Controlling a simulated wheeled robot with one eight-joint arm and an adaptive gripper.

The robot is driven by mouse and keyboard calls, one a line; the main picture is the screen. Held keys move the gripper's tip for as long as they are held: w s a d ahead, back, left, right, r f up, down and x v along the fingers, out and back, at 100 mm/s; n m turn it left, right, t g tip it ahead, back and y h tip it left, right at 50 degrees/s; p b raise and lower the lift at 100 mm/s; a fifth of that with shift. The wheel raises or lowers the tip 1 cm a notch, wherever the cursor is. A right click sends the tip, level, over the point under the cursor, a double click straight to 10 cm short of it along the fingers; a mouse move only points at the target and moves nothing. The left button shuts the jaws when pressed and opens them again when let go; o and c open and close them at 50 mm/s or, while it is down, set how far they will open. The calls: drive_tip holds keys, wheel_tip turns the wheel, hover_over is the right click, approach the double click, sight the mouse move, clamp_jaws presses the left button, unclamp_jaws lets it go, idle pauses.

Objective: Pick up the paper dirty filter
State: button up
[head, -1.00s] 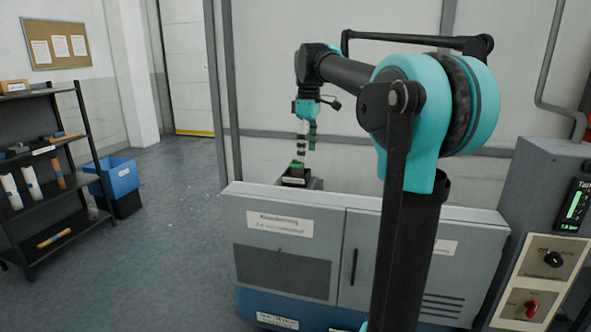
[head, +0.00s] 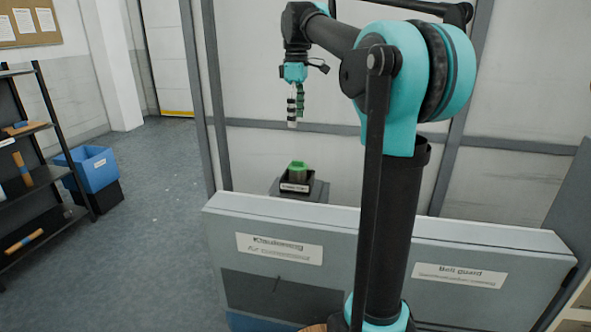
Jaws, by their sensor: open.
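My gripper (head: 296,108) hangs from the arm in the upper middle of the head view, fingers pointing down. It is open, and I see nothing held in it. Below it, apart from it, a small green item (head: 297,168) sits in a dark labelled holder (head: 294,188) behind the grey cabinet. I cannot tell whether the green item is the paper dirty filter. No other thing that I can clearly identify as the filter shows.
A grey cabinet (head: 330,228) with labels stands in front of the holder. A dark shelf (head: 50,172) with rolls stands at left. A blue bin (head: 91,168) sits on a black one beside it. The floor between shelf and cabinet is clear.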

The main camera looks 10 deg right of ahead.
sight(298, 161)
wheel_tip(298, 161, down, 11)
drive_tip(key=shift+f, duration=0.15)
drive_tip(key=shift+d+f, duration=0.15)
drive_tip(key=shift+f, duration=1.35)
drive_tip(key=shift+d+f, duration=0.1)
drive_tip(key=shift+f, duration=1.35)
drive_tip(key=c, duration=1.3)
drive_tip(key=shift+r, duration=0.1)
